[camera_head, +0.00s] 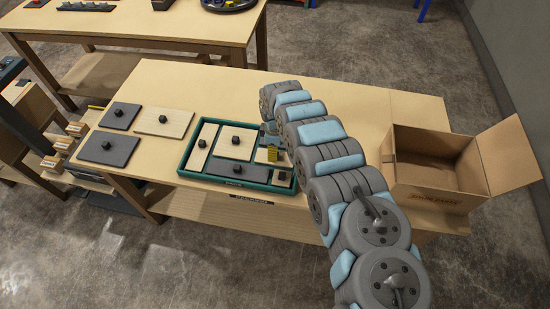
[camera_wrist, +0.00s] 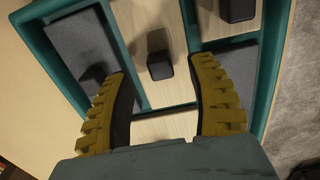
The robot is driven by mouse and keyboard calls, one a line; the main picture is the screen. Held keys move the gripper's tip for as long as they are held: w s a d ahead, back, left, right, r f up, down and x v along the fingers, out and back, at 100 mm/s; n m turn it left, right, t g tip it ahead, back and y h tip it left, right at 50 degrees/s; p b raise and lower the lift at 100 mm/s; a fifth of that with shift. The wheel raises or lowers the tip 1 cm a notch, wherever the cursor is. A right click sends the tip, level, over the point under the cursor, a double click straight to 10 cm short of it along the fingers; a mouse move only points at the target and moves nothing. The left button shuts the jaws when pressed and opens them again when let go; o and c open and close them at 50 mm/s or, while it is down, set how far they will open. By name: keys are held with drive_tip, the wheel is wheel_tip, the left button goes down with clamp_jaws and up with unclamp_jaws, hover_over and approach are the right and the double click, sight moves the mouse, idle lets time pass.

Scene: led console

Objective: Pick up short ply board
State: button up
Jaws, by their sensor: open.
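A teal tray (camera_head: 184,163) on the table holds several pale ply and dark boards, each visible one with a black knob. My gripper (camera_head: 272,155) is over the tray's right end, yellow fingers pointing down. In the wrist view my open gripper (camera_wrist: 158,66) has its fingers on either side of the black knob (camera_wrist: 159,66) of a narrow pale board (camera_wrist: 147,22), likely the short ply board. The fingers look apart from the knob; their height above the board is unclear. In the head view my gripper partly covers this board (camera_head: 261,156).
A larger pale board (camera_head: 229,153) and a tall pale one (camera_head: 196,160) lie in the tray. Left of it are a pale board (camera_head: 176,127) and two dark boards (camera_head: 105,158). An open cardboard box (camera_head: 428,190) stands at the right.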

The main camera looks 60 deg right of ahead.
drive_tip(key=shift+f, duration=1.1)
drive_tip(key=shift+c, duration=0.2)
clamp_jaws()
